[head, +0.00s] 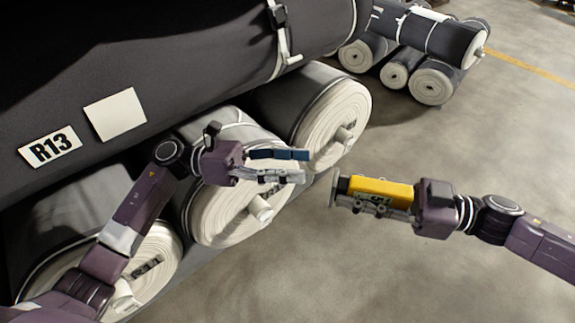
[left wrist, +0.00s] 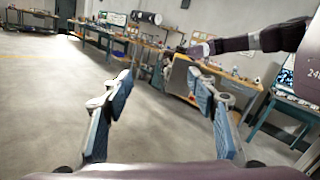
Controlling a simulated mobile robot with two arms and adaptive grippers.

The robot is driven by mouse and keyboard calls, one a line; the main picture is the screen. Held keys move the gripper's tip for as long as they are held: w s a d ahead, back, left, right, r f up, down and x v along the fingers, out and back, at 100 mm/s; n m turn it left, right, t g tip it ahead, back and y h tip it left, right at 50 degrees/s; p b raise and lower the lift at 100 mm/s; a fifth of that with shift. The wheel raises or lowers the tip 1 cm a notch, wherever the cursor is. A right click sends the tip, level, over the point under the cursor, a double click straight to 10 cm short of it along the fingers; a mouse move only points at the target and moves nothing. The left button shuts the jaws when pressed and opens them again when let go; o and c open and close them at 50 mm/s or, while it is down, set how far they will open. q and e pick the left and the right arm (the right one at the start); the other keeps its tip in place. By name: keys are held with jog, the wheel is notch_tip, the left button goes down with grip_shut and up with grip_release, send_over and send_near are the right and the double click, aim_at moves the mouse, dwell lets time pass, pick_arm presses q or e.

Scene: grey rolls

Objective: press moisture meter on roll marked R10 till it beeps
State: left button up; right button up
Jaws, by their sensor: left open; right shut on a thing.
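My right gripper (head: 374,203) is shut on a yellow moisture meter (head: 382,189), held over open floor right of the rolls and apart from them. My left gripper (head: 304,166) is open and empty in front of a roll's pale end (head: 222,212), hiding part of it. In the left wrist view, its blue-padded fingers (left wrist: 170,95) are spread. A big dark roll (head: 190,55) carries a tag reading R13 (head: 50,147). Smaller rolls with pale ends lie below it, including a rear one (head: 322,138) and a near one (head: 165,250). I cannot read R10 anywhere.
A blank white sheet (head: 115,114) sits on the big roll. More stacked rolls (head: 432,85) lie at the back right. The concrete floor (head: 480,150) is clear at right. Workbenches (left wrist: 110,40) line the far side in the left wrist view.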

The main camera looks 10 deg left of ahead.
aim_at(338, 178)
pick_arm(q)
jog(key=s+d+r+m, duration=0.1)
jog(key=d, duration=0.2)
jog(key=s+d+m+g, duration=0.1)
jog(key=s+d+m, duration=0.1)
jog(key=d, duration=0.2)
jog(key=s+d+r+m+g+y, duration=0.1)
jog(key=d+m, duration=0.1)
jog(key=d, duration=0.2)
jog(key=shift+s+d+r, duration=0.15)
jog(key=shift+d+r, duration=0.1)
jog(key=shift+r, duration=0.05)
grip_shut()
pick_arm(e)
jog(key=o, duration=1.2)
jog(key=shift+c, duration=0.2)
